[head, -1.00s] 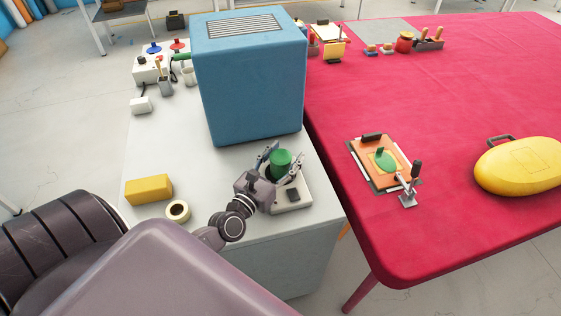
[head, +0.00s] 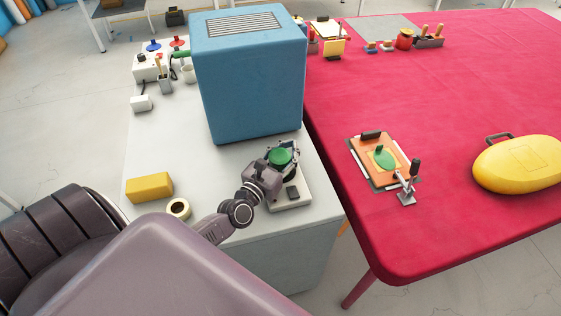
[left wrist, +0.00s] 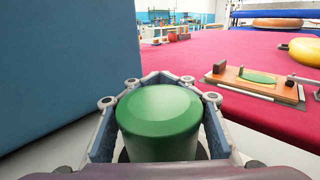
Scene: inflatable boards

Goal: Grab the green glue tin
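The green glue tin (head: 281,157) stands upright on a small white device with a dark panel (head: 291,201), on the grey-white cabinet top in front of the blue box. My left gripper (head: 284,150) is around the tin from the near left side. In the left wrist view the tin (left wrist: 160,118) fills the space between the two fingers (left wrist: 160,82), whose tips bend inward at its far side. The fingers look shut on it. The tin's lower part and its contact with the device are hidden. My right gripper is not in view.
The big blue box (head: 250,85) stands close behind the gripper. A yellow block (head: 149,187) and a tape roll (head: 178,208) lie to the left. The red table (head: 450,110), to the right across a gap, carries a clamped board (head: 397,152) and a yellow case (head: 520,164).

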